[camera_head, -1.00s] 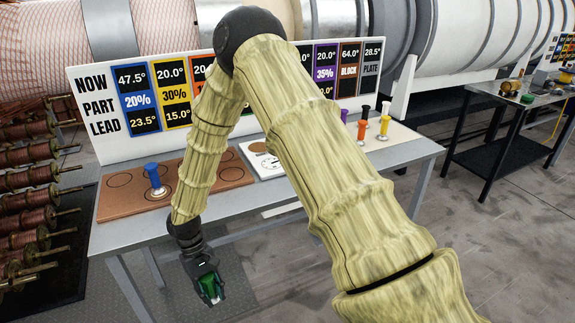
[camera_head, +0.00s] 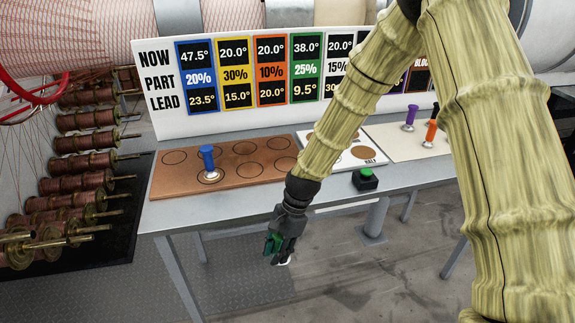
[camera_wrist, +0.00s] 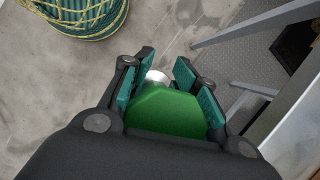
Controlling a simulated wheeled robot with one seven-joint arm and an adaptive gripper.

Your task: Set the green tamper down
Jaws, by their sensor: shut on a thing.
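My gripper (camera_head: 274,246) is shut on the green tamper (camera_wrist: 165,112) and holds it in front of the table's near edge, over the floor. In the wrist view the green handle sits between the teal finger pads, and a bit of its silver base shows beyond. In the head view the fingers hide most of the tamper. A brown board (camera_head: 168,187) with drawn circles lies on the table. A blue tamper (camera_head: 207,158) stands upright on its left part; several other circles are empty.
The sign (camera_head: 150,90) stands behind the board. A green button on a black box (camera_head: 366,178) sits at the table's front edge. Purple (camera_head: 411,114) and orange (camera_head: 431,131) tampers stand at the right. Copper spools (camera_head: 80,165) are at the left. The wrist view shows a coiled hose (camera_wrist: 80,15).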

